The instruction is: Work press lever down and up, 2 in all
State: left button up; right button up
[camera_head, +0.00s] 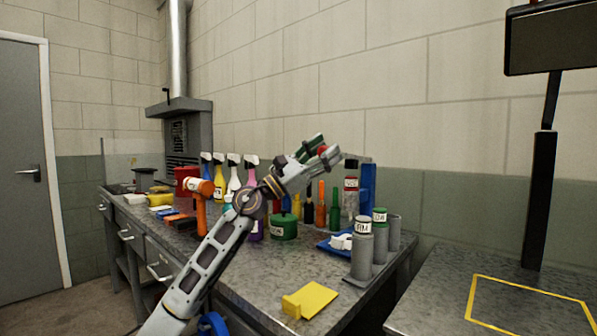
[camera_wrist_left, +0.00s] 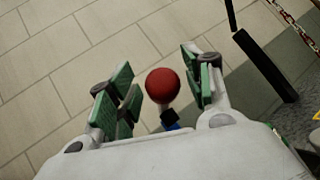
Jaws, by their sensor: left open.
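The press (camera_head: 368,186) is a blue upright frame near the back right of the workbench. Its lever ends in a red knob (camera_head: 322,150), which also shows in the left wrist view (camera_wrist_left: 163,85). My left gripper (camera_head: 320,147) is open at the height of the knob. In the left wrist view the knob sits between the two green-padded fingers, with a visible gap on each side. Most of the lever's rod is hidden behind the knob and gripper. My right gripper is not in view.
Spray bottles (camera_head: 233,172) and an orange hammer (camera_head: 201,200) stand on the workbench left of the gripper. Grey labelled cylinders (camera_head: 362,248) stand at the right edge. A yellow piece (camera_head: 310,299) lies in front. A table with a yellow outline (camera_head: 530,290) is at right.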

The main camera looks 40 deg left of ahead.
pick_arm(q)
jog(key=v, duration=1.1)
jog(key=shift+s+a+f, duration=0.15)
jog(key=shift+s+f, duration=0.05)
jog(key=shift+f, duration=0.05)
dwell(0.6)
